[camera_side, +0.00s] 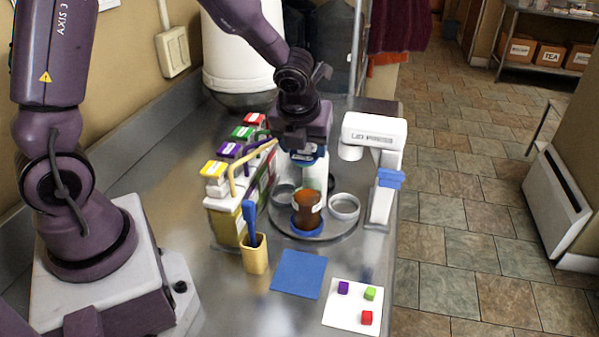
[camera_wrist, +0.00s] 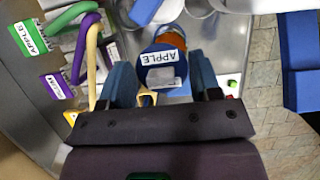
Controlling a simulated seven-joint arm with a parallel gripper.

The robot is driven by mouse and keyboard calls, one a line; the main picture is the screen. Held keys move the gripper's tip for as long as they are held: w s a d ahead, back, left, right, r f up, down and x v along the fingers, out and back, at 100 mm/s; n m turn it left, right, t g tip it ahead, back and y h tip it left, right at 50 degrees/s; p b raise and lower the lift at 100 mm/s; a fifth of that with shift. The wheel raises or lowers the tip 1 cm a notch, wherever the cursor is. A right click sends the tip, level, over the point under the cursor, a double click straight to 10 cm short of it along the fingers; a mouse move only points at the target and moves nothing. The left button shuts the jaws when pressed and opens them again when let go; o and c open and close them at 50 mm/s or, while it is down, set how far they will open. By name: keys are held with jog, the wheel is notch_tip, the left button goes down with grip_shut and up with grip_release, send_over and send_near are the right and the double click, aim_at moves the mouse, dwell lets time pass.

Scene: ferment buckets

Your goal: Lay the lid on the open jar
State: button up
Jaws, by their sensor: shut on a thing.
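My gripper (camera_side: 303,152) is shut on a blue round lid, which shows between the two blue fingers in the wrist view (camera_wrist: 160,68). The lid has a white label reading APPLE and a small pale piece on top. An amber jar (camera_side: 307,213) stands upright on a blue base on the round turntable (camera_side: 310,236). In the side view, my gripper and the lid are above the jar with a gap between. In the wrist view, the amber jar (camera_wrist: 172,38) shows past the lid's far edge. The lid hides most of the jar's mouth there.
Labelled cartons with a yellow tube (camera_side: 236,180) stand close on the left. A white press (camera_side: 376,135) stands on the right. In front are a yellow cup (camera_side: 255,256), a blue mat (camera_side: 299,274) and a white card (camera_side: 350,312) with cubes.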

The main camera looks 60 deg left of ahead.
aim_at(306, 160)
jog(key=shift+w+d+m+t+h, duration=0.2)
jog(key=shift+d+m+t+h, duration=0.1)
jog(key=shift+m, duration=1)
jog(key=shift+f, duration=2.6)
jog(key=shift+f, duration=0.6)
dwell(0.4)
jog(key=o, duration=1.2)
jog(key=shift+r, duration=4.05)
